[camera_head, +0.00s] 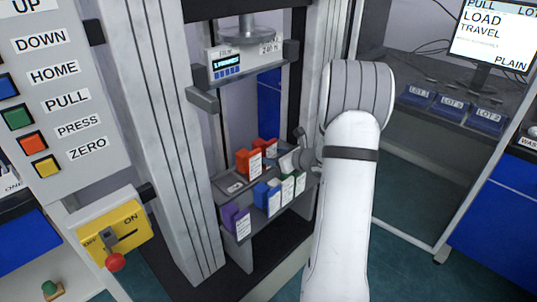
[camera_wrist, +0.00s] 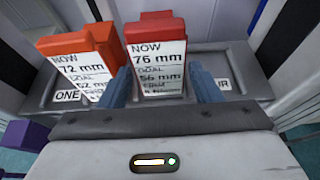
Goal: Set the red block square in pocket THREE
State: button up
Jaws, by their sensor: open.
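The red block (camera_wrist: 157,55) carries a white label reading NOW 76 mm, with lower lines partly blurred. It stands on the grey pocketed shelf (camera_wrist: 243,62), between the ONE label and a label ending in UR. Its pocket's label is hidden, so I cannot tell which pocket it is in or whether it sits square. In the head view the red block (camera_head: 270,146) shows partly behind an orange block. My gripper (camera_wrist: 160,78) is open, with one blue finger on each side of the red block. I cannot tell whether either finger touches it.
The orange block (camera_wrist: 78,50), labelled NOW 72 mm, stands close to the left finger by the ONE label. A lower shelf holds blue (camera_head: 262,196), green and purple (camera_head: 236,220) blocks. The press frame's grey column (camera_head: 160,130) rises at left.

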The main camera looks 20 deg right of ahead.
jog(key=v, duration=0.7)
jog(key=s+a+r+n+g+y, duration=0.2)
jog(key=s+a+n+g, duration=0.25)
jog(key=a+n, duration=0.5)
jog(key=s+a+r+n+g+y, duration=0.1)
jog(key=s+a+r+n+g, duration=0.4)
jog(key=a, duration=0.7)
jog(key=s+n+g+h, duration=0.2)
jog(key=s+n+h, duration=0.5)
jog(key=s+n, duration=0.9)
jog(key=shift+a+f+n+h+p, duration=0.35)
jog(key=shift+n+p, duration=0.1)
jog(key=shift+n, duration=0.3)
jog(key=shift+r, duration=0.1)
notch_tip(320, 180, up, 21)
jog(key=t+p, duration=0.1)
jog(key=p, duration=1.7)
jog(key=shift+f, duration=0.2)
